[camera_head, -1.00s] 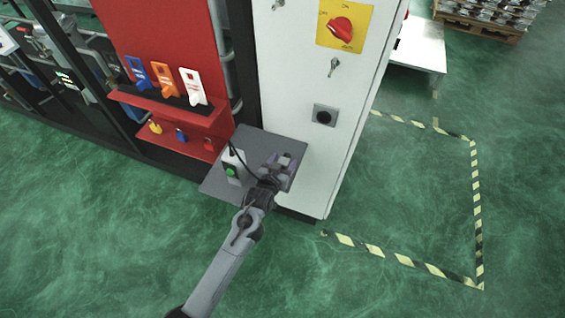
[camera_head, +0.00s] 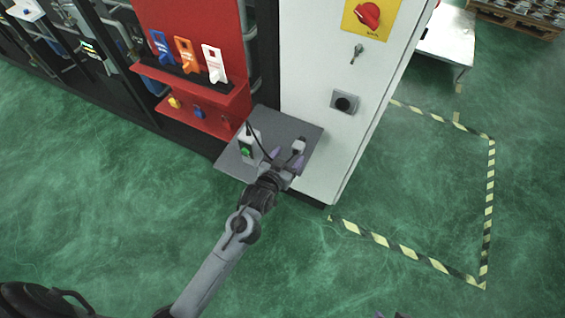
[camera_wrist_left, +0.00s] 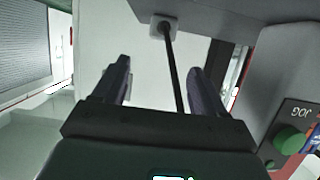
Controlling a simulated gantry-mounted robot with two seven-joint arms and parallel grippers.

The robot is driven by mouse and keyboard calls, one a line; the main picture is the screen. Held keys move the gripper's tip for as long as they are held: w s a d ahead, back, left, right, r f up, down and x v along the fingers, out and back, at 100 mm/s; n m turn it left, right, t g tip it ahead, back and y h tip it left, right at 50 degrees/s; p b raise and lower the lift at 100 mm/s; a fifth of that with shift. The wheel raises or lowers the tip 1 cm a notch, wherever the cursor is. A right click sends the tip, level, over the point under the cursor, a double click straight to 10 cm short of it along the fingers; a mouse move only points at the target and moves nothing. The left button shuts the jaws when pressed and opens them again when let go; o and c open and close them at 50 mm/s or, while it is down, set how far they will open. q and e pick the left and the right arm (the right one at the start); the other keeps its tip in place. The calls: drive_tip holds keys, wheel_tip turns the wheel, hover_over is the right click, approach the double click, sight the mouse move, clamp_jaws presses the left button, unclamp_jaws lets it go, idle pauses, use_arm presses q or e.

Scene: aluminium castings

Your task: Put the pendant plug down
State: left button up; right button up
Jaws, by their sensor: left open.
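The pendant plug (camera_head: 299,146) is a small light grey piece on the dark grey shelf (camera_head: 232,165) beside the white cabinet. In the left wrist view the plug (camera_wrist_left: 163,25) shows at the top, with a dark cable running from it between the fingers. My left gripper (camera_head: 286,161) is open, its fingertips close to the plug and apart from each other. The fingers also show in the left wrist view (camera_wrist_left: 158,75), with no plug between them. The pendant (camera_head: 246,146), with a green button, stands on the left of the shelf.
The white cabinet (camera_head: 318,95) has a round dark socket (camera_head: 344,102), a key and a red rotary switch (camera_head: 367,14). A red board (camera_head: 190,25) with blue, orange and white tags stands left of it. Striped tape marks open green floor at right.

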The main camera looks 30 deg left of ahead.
use_arm(q)
drive_tip(key=s+a+m+g, duration=0.1)
drive_tip(key=s+g, duration=0.9)
drive_tip(key=s, duration=1.8)
drive_tip(key=shift+s+a+m+h, duration=0.2)
drive_tip(key=shift+a+m+h, duration=0.15)
drive_tip(key=shift+m, duration=0.25)
drive_tip(key=shift+r, duration=0.1)
wheel_tip(320, 180, up, 24)
drive_tip(key=p, duration=2.4)
